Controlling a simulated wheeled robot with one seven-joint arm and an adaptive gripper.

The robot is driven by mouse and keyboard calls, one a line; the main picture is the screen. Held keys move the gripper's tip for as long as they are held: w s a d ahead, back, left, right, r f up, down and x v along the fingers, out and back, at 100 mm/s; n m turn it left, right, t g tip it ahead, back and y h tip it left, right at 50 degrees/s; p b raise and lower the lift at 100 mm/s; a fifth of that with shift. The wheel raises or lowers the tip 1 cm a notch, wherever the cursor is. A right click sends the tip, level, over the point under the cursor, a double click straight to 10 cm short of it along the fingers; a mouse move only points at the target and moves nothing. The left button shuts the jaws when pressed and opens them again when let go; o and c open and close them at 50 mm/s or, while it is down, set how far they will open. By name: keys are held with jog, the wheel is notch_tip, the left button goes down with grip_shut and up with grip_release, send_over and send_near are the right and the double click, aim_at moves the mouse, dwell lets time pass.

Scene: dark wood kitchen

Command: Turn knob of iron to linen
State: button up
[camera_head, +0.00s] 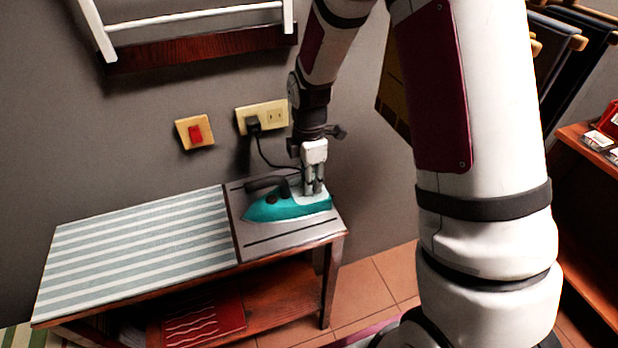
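The iron (290,209) has a teal body and a dark handle (265,184). It lies on the grey rest at the right end of the ironing table, its tip pointing left. A small dark red round part (271,199) shows on the iron below the handle; I cannot tell whether it is the knob, and no fabric marks are readable. My gripper (314,190) points down over the rear right part of the iron. Its fingers look close together, but the gap and any contact with the iron are too small to make out.
The striped ironing surface (140,245) to the left is clear. A black cord runs from the iron to the wall outlet (262,117). A red switch (195,134) is on the wall. A red folded cloth (205,318) lies on the lower shelf. Wooden shelves (585,250) stand at right.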

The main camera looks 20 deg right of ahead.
grip_shut()
jog(key=shift+m, duration=0.3)
jog(key=m, duration=1.1)
jog(key=shift+m+p, duration=0.35)
jog(key=shift+m, duration=0.05)
jog(key=m, duration=0.6)
jog(key=shift+p, duration=0.3)
jog(key=m, duration=0.5)
jog(key=shift+p, duration=0.4)
jog(key=shift+m, duration=0.4)
